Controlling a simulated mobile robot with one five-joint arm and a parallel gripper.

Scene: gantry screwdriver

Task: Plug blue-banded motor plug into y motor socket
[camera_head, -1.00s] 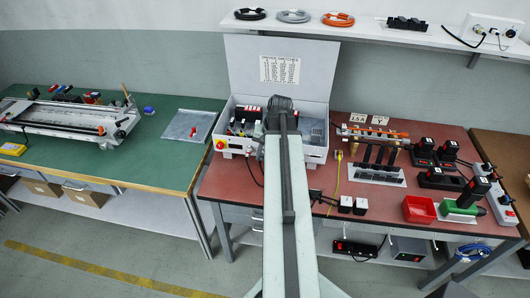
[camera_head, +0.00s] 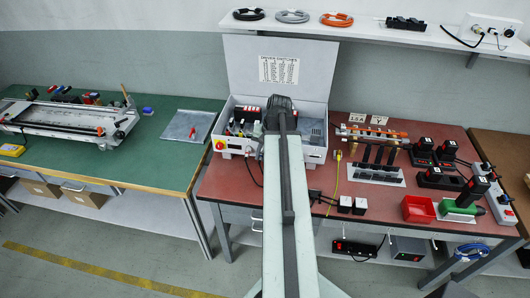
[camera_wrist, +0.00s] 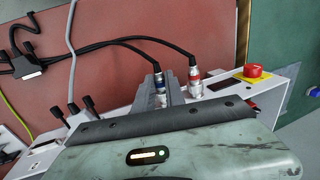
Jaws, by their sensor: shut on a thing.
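In the wrist view the blue-banded motor plug (camera_wrist: 160,88) is a silver cylinder with a black cable. My gripper (camera_wrist: 170,88) is shut on it at the edge of the white control box (camera_wrist: 219,85). A red-banded plug (camera_wrist: 194,80) stands close to the right, at the box's connector face. The tip of the blue-banded plug and the y motor socket are hidden behind my wrist, so I cannot tell whether the plug is seated. In the head view my arm covers the plugs and the middle of the open control box (camera_head: 316,155).
A red stop button (camera_wrist: 254,71) sits on the box to the right of the plugs. Black knobs (camera_wrist: 88,102) stand to the left. Both plug cables join a black block (camera_wrist: 31,68) on the red bench. A grey cable (camera_wrist: 70,45) crosses nearby.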

